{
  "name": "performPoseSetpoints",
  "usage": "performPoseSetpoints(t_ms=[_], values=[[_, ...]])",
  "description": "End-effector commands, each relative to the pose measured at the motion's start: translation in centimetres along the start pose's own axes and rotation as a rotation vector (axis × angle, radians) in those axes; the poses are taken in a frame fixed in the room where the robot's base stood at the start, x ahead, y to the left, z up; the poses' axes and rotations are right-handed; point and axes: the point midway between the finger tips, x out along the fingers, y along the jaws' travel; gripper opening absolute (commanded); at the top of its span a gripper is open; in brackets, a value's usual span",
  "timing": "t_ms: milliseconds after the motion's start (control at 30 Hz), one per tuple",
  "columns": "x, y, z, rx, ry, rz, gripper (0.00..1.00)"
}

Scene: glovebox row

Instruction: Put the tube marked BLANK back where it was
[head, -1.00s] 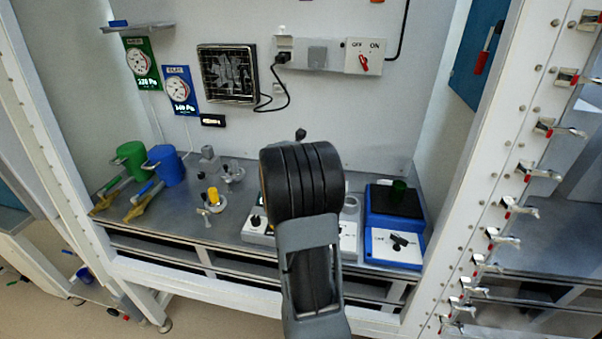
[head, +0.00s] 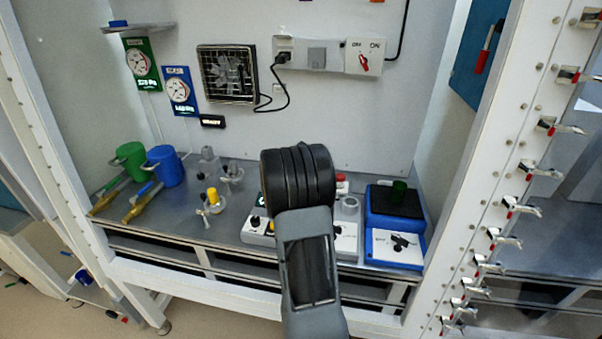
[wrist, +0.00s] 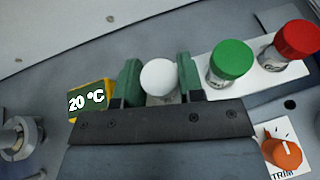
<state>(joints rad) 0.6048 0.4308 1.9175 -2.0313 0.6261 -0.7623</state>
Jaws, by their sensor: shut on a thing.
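In the wrist view my gripper (wrist: 158,84) has its two green fingers shut on a white-capped tube (wrist: 159,77). Only the cap and a little of the clear body below it show. No marking on this tube can be read, and its lower end is hidden. To its right a green-capped tube (wrist: 232,59) and a red-capped tube (wrist: 298,39) stand in a white rack (wrist: 263,78). I cannot tell whether the held tube is in the rack or above it. In the head view my arm hides the gripper and the held tube.
A 20 °C display (wrist: 88,100) is left of my fingers and an orange TRIM knob (wrist: 283,154) is at the lower right. A blue device (head: 397,247) stands at the bench's right.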

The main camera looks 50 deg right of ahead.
Motion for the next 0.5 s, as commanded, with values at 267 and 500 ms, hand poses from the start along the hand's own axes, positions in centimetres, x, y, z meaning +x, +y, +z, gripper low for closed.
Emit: performPoseSetpoints(t_ms=[267,500], values=[[0.07,-0.01,-0.15,0.0,0.0,0.0,0.46],[-0.15,-0.01,0.37,0.0,0.0,0.0,0.46]])
